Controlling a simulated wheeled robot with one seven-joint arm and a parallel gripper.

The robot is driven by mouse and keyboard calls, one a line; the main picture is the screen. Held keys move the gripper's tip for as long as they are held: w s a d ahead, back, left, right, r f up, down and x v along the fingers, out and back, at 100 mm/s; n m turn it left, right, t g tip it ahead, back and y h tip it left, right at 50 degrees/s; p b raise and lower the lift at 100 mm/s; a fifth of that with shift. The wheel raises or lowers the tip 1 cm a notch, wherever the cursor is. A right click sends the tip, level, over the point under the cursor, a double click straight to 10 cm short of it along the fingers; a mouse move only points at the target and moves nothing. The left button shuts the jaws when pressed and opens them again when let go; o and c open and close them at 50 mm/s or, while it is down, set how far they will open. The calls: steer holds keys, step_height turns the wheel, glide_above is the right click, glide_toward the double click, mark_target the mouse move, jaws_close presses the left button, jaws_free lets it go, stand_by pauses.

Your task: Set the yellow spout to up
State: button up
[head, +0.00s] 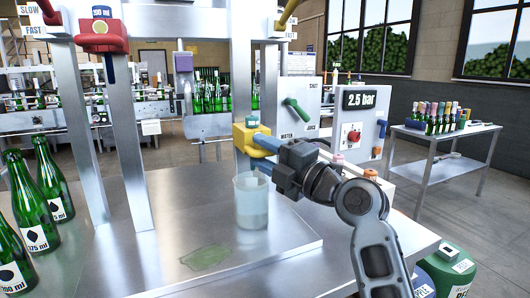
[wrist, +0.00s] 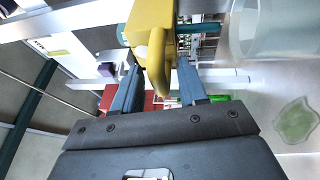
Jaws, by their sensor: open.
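The yellow spout (head: 250,138) is on the right metal post, above a clear beaker (head: 251,203). In the wrist view the yellow spout (wrist: 153,42) is straight ahead, and its rounded tip reaches between my gripper's fingers. My gripper (head: 262,143) is at the spout from the right in the head view. In the wrist view my gripper's blue fingers (wrist: 158,88) are apart, one on each side of the spout's tip. Whether either finger touches it, I cannot tell.
Green bottles (head: 40,205) stand at the left of the metal table. A red spout unit (head: 102,35) hangs on the left post. A green puddle (head: 206,257) lies on the plate. A panel with a green lever (head: 297,112) and a gauge box (head: 362,115) stand behind.

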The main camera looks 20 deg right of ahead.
steer(key=shift+c, duration=0.2)
jaws_close()
stand_by(0.3)
step_height(320, 180, up, 21)
steer(key=p, duration=0.4)
steer(key=shift+r, duration=0.2)
steer(key=shift+s, duration=0.1)
steer(key=shift+c, duration=0.2)
jaws_free()
steer(key=shift+o, duration=0.4)
steer(key=shift+f, duration=0.15)
